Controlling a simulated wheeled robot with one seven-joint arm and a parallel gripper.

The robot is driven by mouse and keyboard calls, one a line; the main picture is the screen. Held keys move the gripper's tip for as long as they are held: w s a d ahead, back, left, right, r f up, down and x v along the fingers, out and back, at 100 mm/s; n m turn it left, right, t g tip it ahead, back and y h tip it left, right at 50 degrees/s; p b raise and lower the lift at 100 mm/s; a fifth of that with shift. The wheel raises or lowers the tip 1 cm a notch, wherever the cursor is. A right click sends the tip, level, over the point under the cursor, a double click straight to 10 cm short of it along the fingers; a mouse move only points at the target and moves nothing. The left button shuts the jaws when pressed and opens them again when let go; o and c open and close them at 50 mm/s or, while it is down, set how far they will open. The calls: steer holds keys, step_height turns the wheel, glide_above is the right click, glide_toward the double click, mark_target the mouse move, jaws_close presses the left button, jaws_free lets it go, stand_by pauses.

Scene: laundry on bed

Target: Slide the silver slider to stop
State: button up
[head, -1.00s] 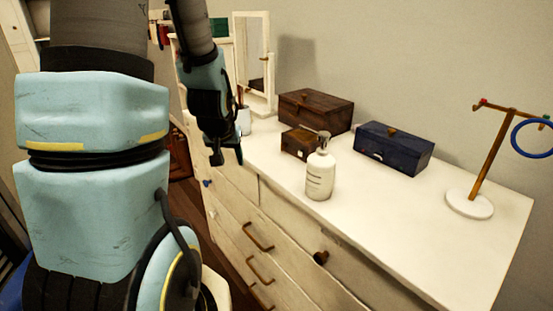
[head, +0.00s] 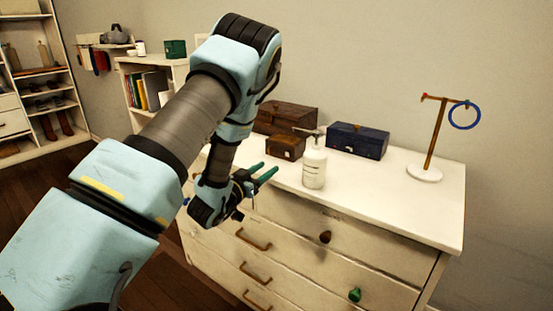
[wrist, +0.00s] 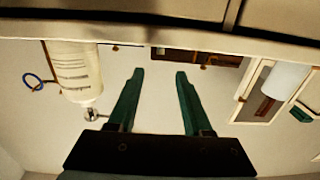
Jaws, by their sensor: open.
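I cannot make out a silver slider for certain in any view. A few small marks (head: 331,216) show on the face of the top drawer, too small to tell apart. My gripper (head: 269,170) is at the front left of the white dresser, near its top edge and left of the white pump bottle (head: 314,168). Its two dark green fingers point right and up toward the dresser. In the wrist view my gripper (wrist: 157,75) is open, with nothing between the fingers. The bottle (wrist: 75,70) shows there upside down, left of the fingers.
The dresser top (head: 385,200) holds a small brown box (head: 285,147), a larger brown box (head: 287,117), a navy box (head: 357,141) and a stand (head: 432,140) with a blue ring (head: 465,115). The top's front right is clear. A green knob (head: 355,295) sits on a lower drawer.

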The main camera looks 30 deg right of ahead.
mark_target(287, 154)
steer(key=p+x, duration=0.3)
steer(key=x, duration=0.7)
steer(key=shift+w, duration=0.15)
jaws_close()
stand_by(1.1)
